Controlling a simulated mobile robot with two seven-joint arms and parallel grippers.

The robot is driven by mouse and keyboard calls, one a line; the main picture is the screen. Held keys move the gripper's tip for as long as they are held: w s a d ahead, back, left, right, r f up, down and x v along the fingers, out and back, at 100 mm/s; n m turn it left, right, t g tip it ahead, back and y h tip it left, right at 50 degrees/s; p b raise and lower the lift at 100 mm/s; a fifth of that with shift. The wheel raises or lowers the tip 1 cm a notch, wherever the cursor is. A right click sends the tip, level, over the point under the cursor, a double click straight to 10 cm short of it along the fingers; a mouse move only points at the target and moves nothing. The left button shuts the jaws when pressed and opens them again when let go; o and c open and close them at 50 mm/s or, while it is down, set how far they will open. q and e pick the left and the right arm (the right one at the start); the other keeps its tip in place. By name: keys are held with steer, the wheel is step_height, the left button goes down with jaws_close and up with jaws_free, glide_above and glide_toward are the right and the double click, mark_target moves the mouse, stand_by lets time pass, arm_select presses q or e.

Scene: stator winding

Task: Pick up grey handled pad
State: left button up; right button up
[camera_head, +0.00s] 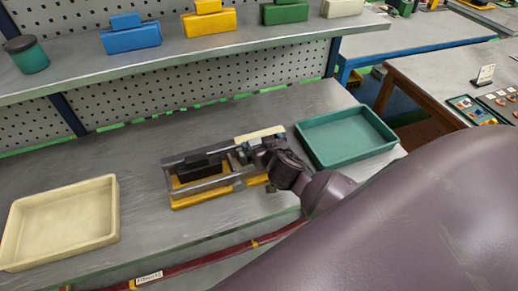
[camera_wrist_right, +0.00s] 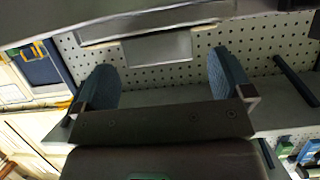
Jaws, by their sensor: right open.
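A pale grey-beige pad (camera_head: 342,7), cut off by the top edge in the head view, stands at the right end of the shelf; its handle is out of frame. My right gripper (camera_head: 245,150) shows over the right end of the fixture on the bench, left of and nearer than the pad. In the wrist view my right gripper (camera_wrist_right: 166,76) is open, with its two blue fingers wide apart and nothing between them. A light grey stepped shape (camera_wrist_right: 158,47) shows beyond the fingertips; I cannot tell whether it is the pad. My left gripper is not in view.
Blue (camera_head: 131,37), yellow (camera_head: 208,20) and green (camera_head: 284,13) handled pads and a dark green canister (camera_head: 27,57) stand on the shelf. The yellow-based fixture (camera_head: 190,201) lies between a cream tray (camera_head: 112,212) and a green tray (camera_head: 318,163). Bare bench surrounds it.

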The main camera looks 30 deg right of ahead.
steer(key=shift+x, duration=1.05)
steer(key=shift+c, duration=0.5)
steer(key=c, duration=1.2)
